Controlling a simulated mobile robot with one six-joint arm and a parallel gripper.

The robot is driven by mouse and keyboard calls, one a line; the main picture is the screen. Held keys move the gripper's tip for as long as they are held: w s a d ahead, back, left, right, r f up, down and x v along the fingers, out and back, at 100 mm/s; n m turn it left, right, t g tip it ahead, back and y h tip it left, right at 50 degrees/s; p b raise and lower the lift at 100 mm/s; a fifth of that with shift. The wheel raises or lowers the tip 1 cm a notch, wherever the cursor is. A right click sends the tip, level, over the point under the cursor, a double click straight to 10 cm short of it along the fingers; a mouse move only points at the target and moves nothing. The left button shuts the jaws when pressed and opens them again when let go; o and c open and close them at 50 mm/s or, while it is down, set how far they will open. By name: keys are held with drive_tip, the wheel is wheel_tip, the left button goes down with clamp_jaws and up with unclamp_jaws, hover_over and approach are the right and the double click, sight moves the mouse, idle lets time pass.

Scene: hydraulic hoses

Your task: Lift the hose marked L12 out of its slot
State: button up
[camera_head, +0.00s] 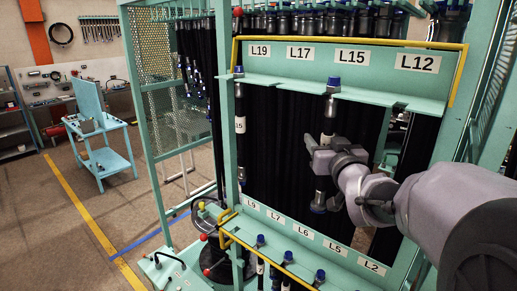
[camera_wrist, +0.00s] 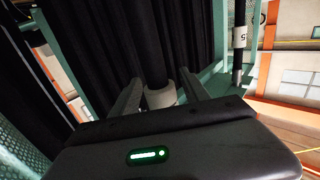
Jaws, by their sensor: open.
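A dark hose with a blue cap (camera_head: 333,82) hangs in the upper rack slot below the L15 plate label. My gripper (camera_head: 318,150) is beside this hose, below the upper shelf. In the wrist view my open fingers (camera_wrist: 160,95) stand on either side of a black hose (camera_wrist: 152,50) with a pale collar (camera_wrist: 160,88). I cannot see whether the fingers touch it. No L12 mark is readable on this hose; my gripper and arm hide part of it. The L12 plate label (camera_head: 417,63) is at the upper right, and the slot (camera_head: 399,106) near it looks empty.
Another hose (camera_head: 240,125), tagged with what looks like 15, hangs at the left below the L19 label. The lower shelf (camera_head: 300,232) holds several blue-capped hoses. Green uprights and yellow rails (camera_head: 350,41) frame the rack. A green cart (camera_head: 100,140) stands on open floor at left.

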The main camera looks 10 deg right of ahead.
drive_tip(key=shift+s+a, duration=0.1)
drive_tip(key=shift+s, duration=0.1)
drive_tip(key=shift+s+a+r, duration=0.1)
drive_tip(key=shift+s, duration=0.1)
drive_tip(key=shift+c, duration=1.1)
drive_tip(key=shift+w, duration=0.15)
clamp_jaws()
drive_tip(key=shift+r, duration=0.1)
drive_tip(key=shift+a+r+b, duration=0.1)
drive_tip(key=shift+a+b, duration=0.05)
drive_tip(key=shift+b, duration=0.35)
drive_tip(key=s+a+b, duration=0.3)
drive_tip(key=s+a, duration=0.8)
drive_tip(key=a, duration=0.3)
drive_tip(key=shift+b, duration=0.4)
drive_tip(key=shift+d+r, duration=0.1)
